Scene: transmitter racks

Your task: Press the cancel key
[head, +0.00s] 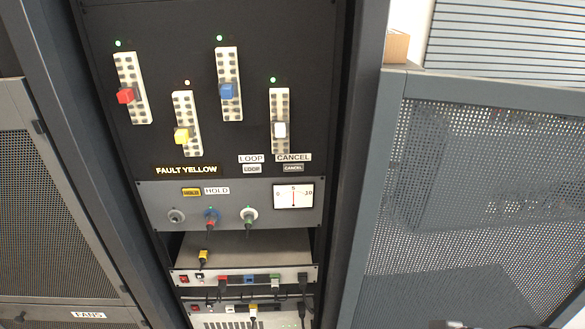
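The cancel key (293,168) is a small dark grey key marked CANCEL on the black upper panel of the rack, in the head view. A white CANCEL label (293,157) sits just above it. The similar grey LOOP key (252,169) is to its left, under a white LOOP label (251,158). Nothing covers the cancel key. Neither gripper can be made out. Small dark and pale shapes at the bottom edge are too cut off to identify.
A perforated cabinet door (470,200) stands at the right.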

